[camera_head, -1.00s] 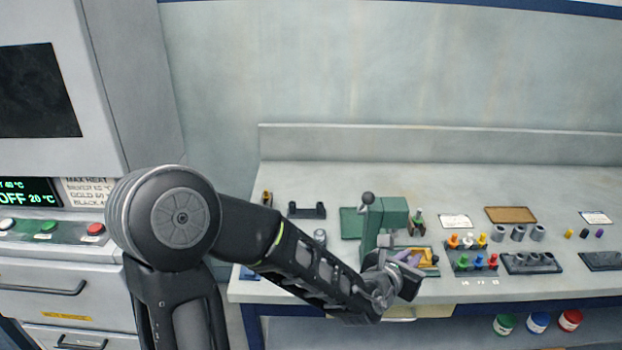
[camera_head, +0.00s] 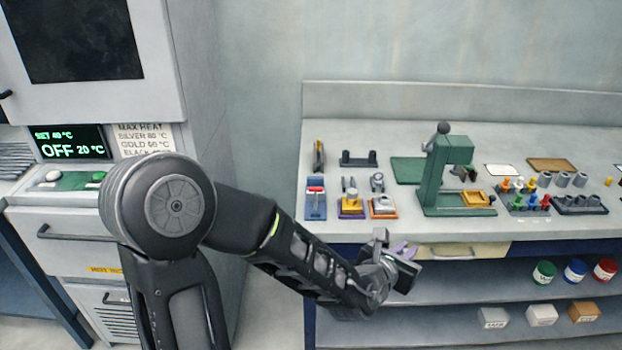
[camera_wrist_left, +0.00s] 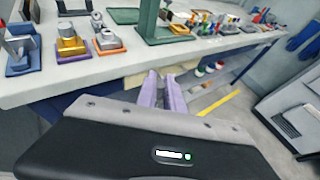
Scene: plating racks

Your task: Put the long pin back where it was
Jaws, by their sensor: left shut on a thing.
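My left gripper (camera_head: 405,252) is in front of the bench's front edge, left of and below the green press (camera_head: 448,170). Its lilac fingers also show in the left wrist view (camera_wrist_left: 161,76), close together and pointing at the bench front. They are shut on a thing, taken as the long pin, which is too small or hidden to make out. Small fixtures stand on the bench left of the press: a blue one (camera_head: 316,212), a purple one with a yellow block (camera_head: 352,214) and an orange one (camera_head: 382,213). My right gripper is not in view.
A dark two-post holder (camera_head: 358,161) stands behind the fixtures. Right of the press are a rack of coloured pegs (camera_head: 524,207) and a dark rack with grey cups (camera_head: 580,210). A shelf with jars (camera_head: 574,271) lies below the bench. A cabinet (camera_head: 150,60) stands at left.

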